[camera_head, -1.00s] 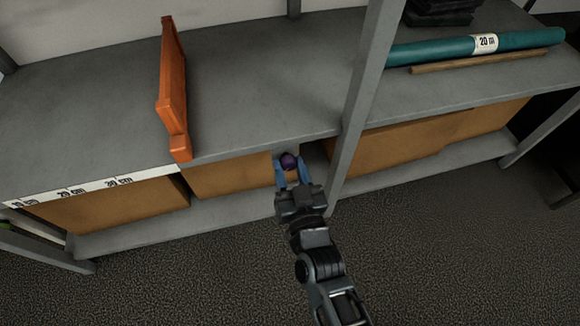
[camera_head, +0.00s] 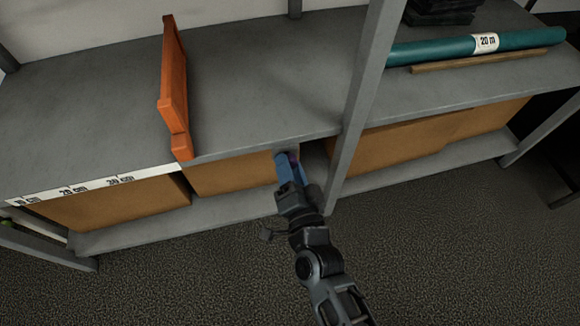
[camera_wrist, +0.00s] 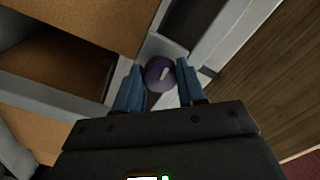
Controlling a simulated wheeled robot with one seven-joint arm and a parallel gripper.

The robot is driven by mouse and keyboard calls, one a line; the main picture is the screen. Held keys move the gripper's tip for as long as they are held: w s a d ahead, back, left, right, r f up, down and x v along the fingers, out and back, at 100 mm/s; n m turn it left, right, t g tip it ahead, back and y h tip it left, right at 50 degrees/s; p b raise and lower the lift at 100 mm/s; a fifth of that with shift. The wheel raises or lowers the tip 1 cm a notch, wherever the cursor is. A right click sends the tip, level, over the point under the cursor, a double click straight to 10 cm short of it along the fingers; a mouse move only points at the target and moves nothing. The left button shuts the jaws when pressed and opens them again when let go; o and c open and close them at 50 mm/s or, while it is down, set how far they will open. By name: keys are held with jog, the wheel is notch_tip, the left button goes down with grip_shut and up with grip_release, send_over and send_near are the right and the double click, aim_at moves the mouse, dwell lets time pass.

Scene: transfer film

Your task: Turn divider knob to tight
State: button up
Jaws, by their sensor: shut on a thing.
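A round purple knob (camera_wrist: 158,66) with a short white mark sits between my blue fingers in the wrist view. In the head view it (camera_head: 294,156) is mostly hidden by the fingers, just below the front edge of the shelf. My gripper (camera_head: 289,158) is shut on the knob, one finger on each side; the wrist view also shows the gripper (camera_wrist: 160,80). An orange upright divider (camera_head: 174,90) stands on the shelf to the left of the knob. I cannot read any tight marking.
A grey shelf (camera_head: 250,85) spans the view, with a grey post (camera_head: 358,100) close right of my gripper. Brown boxes (camera_head: 235,175) sit below. A measuring strip (camera_head: 90,187) lines the front edge at left. A teal roll (camera_head: 440,49) lies at right.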

jog(key=shift+m, duration=0.4)
jog(key=o, duration=1.1)
jog(key=shift+c, duration=0.2)
jog(key=shift+s, duration=0.1)
jog(key=v, duration=0.7)
jog(key=shift+s+d+p, duration=0.2)
jog(key=shift+s+p, duration=0.1)
